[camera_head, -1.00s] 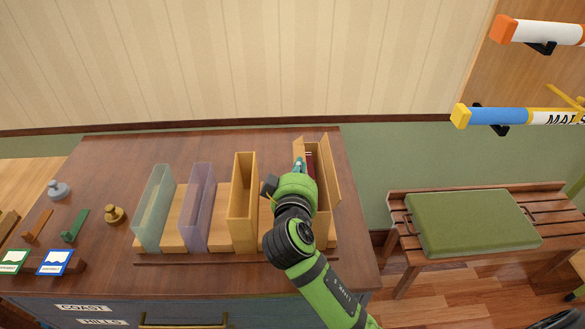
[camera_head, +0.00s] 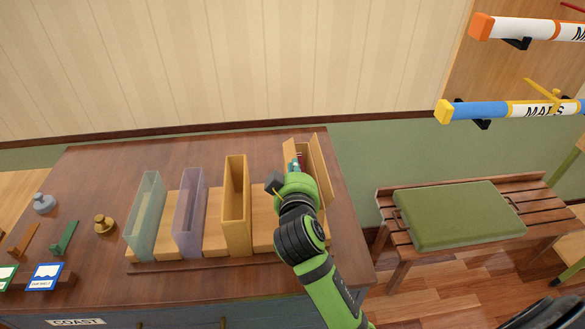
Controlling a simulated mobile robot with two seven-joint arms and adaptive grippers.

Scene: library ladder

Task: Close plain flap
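The wooden box at the right end of the row has an upright flap (camera_head: 319,165), which leans outward on its right side. Something red shows inside the box behind my arm. My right gripper (camera_head: 297,164) is at the box's opening, left of the flap. My own green wrist covers most of it, so I cannot tell whether its fingers are open or shut, or whether they touch anything. My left gripper is not in view.
A yellow holder (camera_head: 236,205), a purple holder (camera_head: 188,215) and a pale green holder (camera_head: 145,218) stand left of the box on the desk (camera_head: 95,170). A bench with a green cushion (camera_head: 458,215) stands right.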

